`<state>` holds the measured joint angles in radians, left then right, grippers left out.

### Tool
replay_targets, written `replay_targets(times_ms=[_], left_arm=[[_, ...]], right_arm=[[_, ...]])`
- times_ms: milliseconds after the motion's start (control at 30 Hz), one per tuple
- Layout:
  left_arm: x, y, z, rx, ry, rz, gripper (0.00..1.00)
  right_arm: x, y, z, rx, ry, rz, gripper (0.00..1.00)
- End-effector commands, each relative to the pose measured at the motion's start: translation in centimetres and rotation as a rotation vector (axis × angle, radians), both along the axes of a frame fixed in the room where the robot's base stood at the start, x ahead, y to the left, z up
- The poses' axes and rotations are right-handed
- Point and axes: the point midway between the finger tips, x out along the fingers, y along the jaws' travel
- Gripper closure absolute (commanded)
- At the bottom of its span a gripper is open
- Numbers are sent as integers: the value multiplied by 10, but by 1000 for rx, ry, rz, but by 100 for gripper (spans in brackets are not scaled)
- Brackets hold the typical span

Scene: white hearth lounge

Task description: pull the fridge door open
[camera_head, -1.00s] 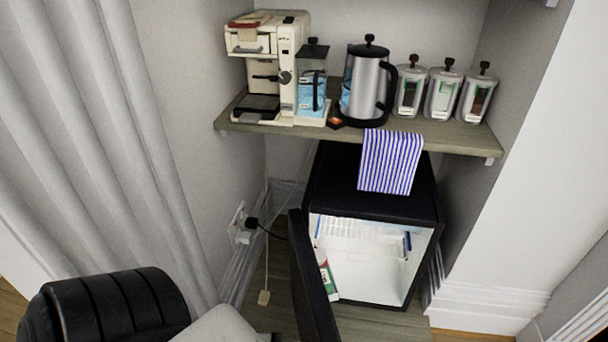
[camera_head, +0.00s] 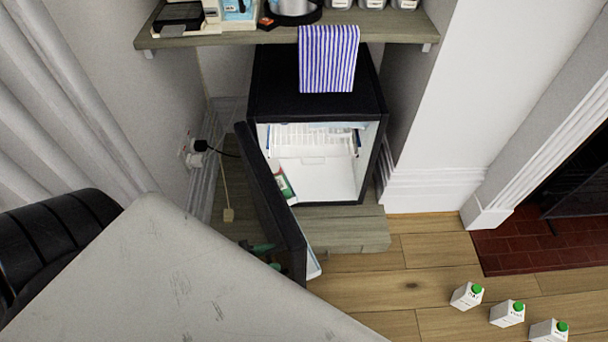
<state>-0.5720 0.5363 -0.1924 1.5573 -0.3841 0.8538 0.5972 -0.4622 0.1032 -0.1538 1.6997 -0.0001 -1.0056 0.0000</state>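The black mini fridge (camera_head: 318,95) stands under the shelf, its lit white interior showing. Its door (camera_head: 272,205) is swung wide open to the left, with a green and white carton in its inner rack. What seems to be my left gripper (camera_head: 262,252) shows as small dark and greenish parts beside the outer face of the door, low down. A pale surface hides most of it. I cannot tell whether it touches the door or how far its fingers are apart. My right gripper is out of view.
A striped cloth (camera_head: 329,58) hangs over the fridge top from the shelf (camera_head: 210,40). A cord runs to a wall socket at left. Cartons (camera_head: 467,295) with green caps stand on the wooden floor at lower right. The floor right of the door is clear. A fireplace is at right.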

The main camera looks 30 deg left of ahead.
Motion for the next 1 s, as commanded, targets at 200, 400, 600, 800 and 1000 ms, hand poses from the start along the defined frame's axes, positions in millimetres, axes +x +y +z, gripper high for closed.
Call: replay_targets(times_ms=[200, 400, 600, 800, 1000], left_arm=[[-1, 0, 26, 1, -1, -2, 62], [4, -24, 56, -4, -3, -2, 62], [10, -68, 82, -10, -6, -7, 62], [17, -99, 100, -5, -2, -3, 62], [19, -113, 107, -1, 0, -1, 62]], right_arm=[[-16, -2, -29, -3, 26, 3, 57], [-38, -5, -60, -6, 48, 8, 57], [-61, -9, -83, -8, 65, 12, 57], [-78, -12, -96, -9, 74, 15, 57], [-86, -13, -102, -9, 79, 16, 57]])
